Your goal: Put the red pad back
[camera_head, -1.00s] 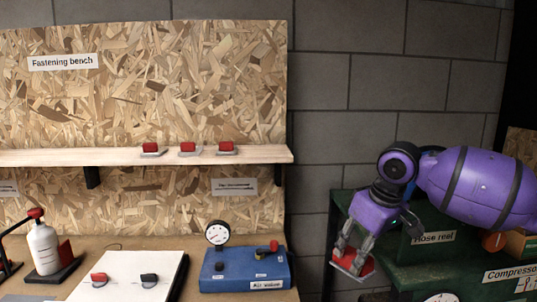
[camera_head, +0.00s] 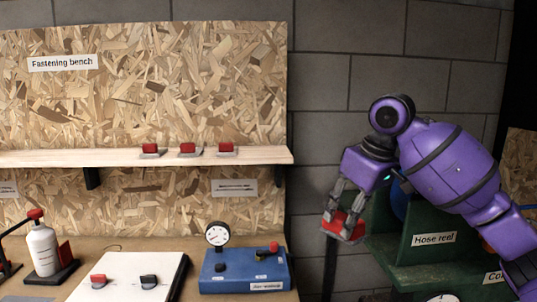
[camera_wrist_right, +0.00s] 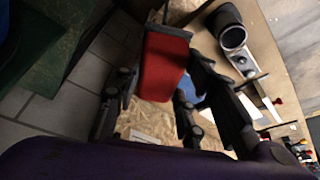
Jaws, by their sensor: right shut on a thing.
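My right gripper (camera_head: 344,226) is shut on a red pad (camera_head: 339,222) and holds it in the air, in front of the grey block wall and beside the green hose reel unit. In the right wrist view the red pad (camera_wrist_right: 164,66) sits between the two dark fingers of the right gripper (camera_wrist_right: 160,85). Three similar red pads (camera_head: 188,148) on grey bases stand on the wooden shelf (camera_head: 60,157). Another red piece (camera_head: 98,279) and a black piece (camera_head: 149,280) lie on the white board (camera_head: 120,291). My left gripper is not in view.
A blue air valve box (camera_head: 243,272) with a gauge (camera_head: 217,233) stands on the bench, right of the white board. A white bottle (camera_head: 43,250) on a dark stand is at left. The green hose reel unit (camera_head: 420,254) is at right. The shelf's right end is free.

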